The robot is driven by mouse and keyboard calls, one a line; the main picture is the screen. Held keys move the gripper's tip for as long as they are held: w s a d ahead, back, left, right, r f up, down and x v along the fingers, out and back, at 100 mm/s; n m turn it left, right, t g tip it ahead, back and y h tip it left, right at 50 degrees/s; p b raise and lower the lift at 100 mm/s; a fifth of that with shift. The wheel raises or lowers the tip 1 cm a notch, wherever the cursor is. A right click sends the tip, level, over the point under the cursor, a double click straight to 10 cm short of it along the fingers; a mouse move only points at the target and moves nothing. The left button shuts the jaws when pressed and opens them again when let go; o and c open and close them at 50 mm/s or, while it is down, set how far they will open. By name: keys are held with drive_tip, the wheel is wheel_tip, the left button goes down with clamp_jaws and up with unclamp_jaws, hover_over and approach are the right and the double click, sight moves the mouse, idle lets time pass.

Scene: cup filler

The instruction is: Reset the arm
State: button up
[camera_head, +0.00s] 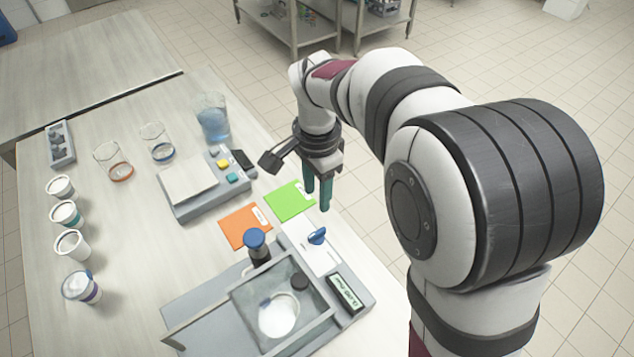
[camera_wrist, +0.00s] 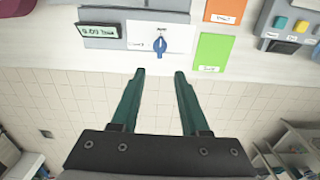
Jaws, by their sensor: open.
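My gripper (camera_head: 318,192) hangs from my arm near the right edge of the table (camera_head: 115,255), above and beside the green card. Its two green fingers point down and stand apart with nothing between them. In the wrist view my gripper (camera_wrist: 159,72) is open and empty, with its fingertips near the table's edge.
A green card (camera_head: 290,201) and an orange card (camera_head: 245,226) lie near my gripper. A scale (camera_head: 347,297) with a glass enclosure stands in front. A device with buttons (camera_head: 205,198), a blue-filled beaker (camera_head: 212,120) and several cups (camera_head: 66,213) stand left. Floor lies right of the table.

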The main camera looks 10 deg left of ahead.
wheel_tip(320, 180, up, 2)
drive_tip(key=shift+r, duration=0.1)
idle(0.4)
